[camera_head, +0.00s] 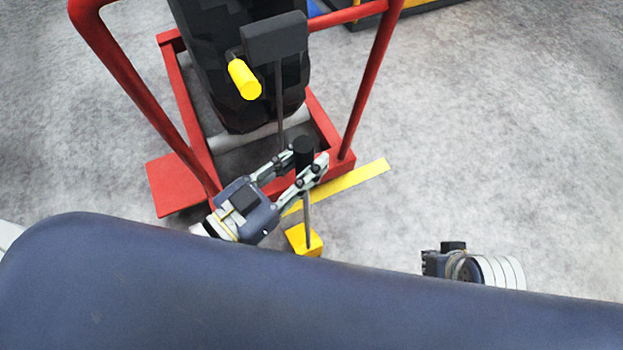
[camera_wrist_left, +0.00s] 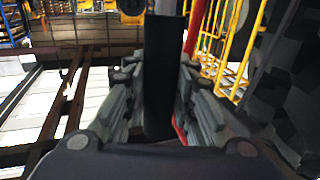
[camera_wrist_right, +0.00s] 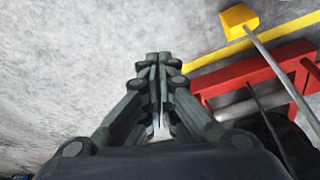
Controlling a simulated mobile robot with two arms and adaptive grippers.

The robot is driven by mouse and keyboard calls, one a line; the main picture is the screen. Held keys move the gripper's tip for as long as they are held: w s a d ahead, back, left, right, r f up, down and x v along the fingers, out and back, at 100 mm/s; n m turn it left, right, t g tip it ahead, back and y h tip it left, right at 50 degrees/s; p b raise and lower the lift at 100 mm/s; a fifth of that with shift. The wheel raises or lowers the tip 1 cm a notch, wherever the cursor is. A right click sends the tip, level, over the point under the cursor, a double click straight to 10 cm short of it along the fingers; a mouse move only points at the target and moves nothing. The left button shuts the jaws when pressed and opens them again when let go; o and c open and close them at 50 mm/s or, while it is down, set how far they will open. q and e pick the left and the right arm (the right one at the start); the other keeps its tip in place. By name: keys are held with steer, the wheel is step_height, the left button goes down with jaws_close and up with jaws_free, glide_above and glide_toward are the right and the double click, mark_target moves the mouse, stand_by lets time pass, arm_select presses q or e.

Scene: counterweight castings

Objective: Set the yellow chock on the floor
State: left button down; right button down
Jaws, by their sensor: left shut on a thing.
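The yellow chock (camera_head: 304,241) is a small block at the lower end of a thin grey rod with a black grip (camera_head: 303,150) on top. My left gripper (camera_head: 309,165) is shut on that grip, in front of the red stand. The dark grip also fills the gap between the fingers in the left wrist view (camera_wrist_left: 165,75). The chock shows in the right wrist view (camera_wrist_right: 238,20) near a yellow floor stripe; whether its underside touches the floor I cannot tell. My right gripper (camera_wrist_right: 160,62) has its fingers together and empty, away from the chock.
A red frame (camera_head: 180,185) holds a large black casting (camera_head: 235,85) with a lever and yellow handle (camera_head: 244,79). A yellow stripe (camera_head: 350,181) runs along the grey floor (camera_head: 480,140). The floor to the right is clear.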

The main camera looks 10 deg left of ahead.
arm_select(q)
steer(key=w+d+f, duration=0.2)
steer(key=w+d, duration=0.1)
steer(key=w, duration=0.3)
steer(key=w+d+f+b, duration=0.1)
steer(key=w+d+f, duration=0.1)
steer(key=w, duration=0.5)
steer(key=shift+d+f, duration=0.25)
steer(key=shift+d, duration=0.6)
arm_select(e)
steer(key=shift+f, duration=0.5)
steer(key=shift+w, duration=0.1)
arm_select(q)
steer(key=c, duration=1.3)
jaws_free()
steer(key=shift+s+f, duration=0.1)
steer(key=shift+f, duration=0.15)
steer(key=shift+c, duration=0.2)
arm_select(e)
steer(key=shift+w, duration=0.1)
